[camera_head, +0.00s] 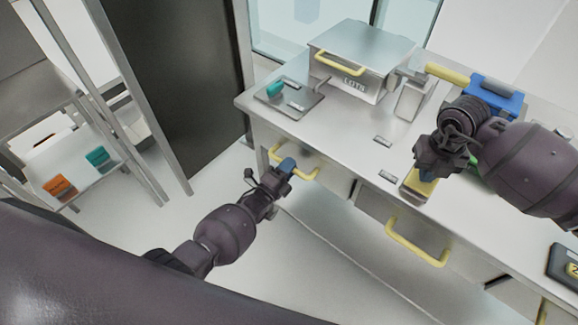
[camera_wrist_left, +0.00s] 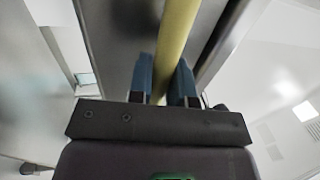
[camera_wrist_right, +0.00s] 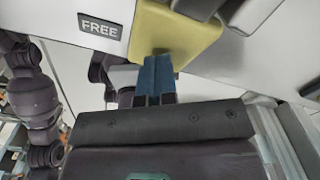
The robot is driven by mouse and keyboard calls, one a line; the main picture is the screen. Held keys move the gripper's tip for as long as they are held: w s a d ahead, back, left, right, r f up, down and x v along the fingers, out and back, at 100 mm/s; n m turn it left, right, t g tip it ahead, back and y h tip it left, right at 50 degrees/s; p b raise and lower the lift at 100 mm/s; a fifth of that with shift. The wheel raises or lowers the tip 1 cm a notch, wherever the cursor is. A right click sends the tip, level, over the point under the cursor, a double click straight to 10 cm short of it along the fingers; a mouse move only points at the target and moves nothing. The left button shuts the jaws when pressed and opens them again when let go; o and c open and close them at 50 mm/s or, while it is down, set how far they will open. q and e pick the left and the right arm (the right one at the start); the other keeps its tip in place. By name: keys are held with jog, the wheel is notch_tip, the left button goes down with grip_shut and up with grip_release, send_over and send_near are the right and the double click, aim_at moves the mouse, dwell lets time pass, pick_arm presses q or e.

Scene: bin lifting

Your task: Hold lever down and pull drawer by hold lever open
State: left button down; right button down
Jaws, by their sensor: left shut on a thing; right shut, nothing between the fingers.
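A yellow drawer handle (camera_head: 308,177) sits on the left drawer front below the counter. My left gripper (camera_head: 287,165) is shut on this handle. In the left wrist view the yellow bar (camera_wrist_left: 178,40) runs between the blue fingers (camera_wrist_left: 160,78). The yellow hold lever (camera_head: 416,186) is at the counter's front edge, partly hidden by my right gripper (camera_head: 427,174). In the right wrist view the blue fingers (camera_wrist_right: 157,78) are shut together, with their tips at the edge of the yellow lever (camera_wrist_right: 172,38). I cannot tell whether they press on it.
A second drawer with a yellow handle (camera_head: 418,250) is to the right. A label reading FREE (camera_wrist_right: 99,25) lies beside the lever. A metal box with a yellow handle (camera_head: 341,64), a small tray (camera_head: 289,104) and a blue object (camera_head: 497,96) stand on the counter (camera_head: 345,135). The floor in front is clear.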

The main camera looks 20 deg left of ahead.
pick_arm(q)
jog(key=r+v, duration=0.1)
jog(key=v, duration=0.5)
jog(key=shift+r, duration=0.1)
jog(key=c, duration=1.1)
grip_release()
jog(key=v, duration=1.2)
jog(key=shift+a, duration=0.1)
jog(key=shift+r, duration=0.1)
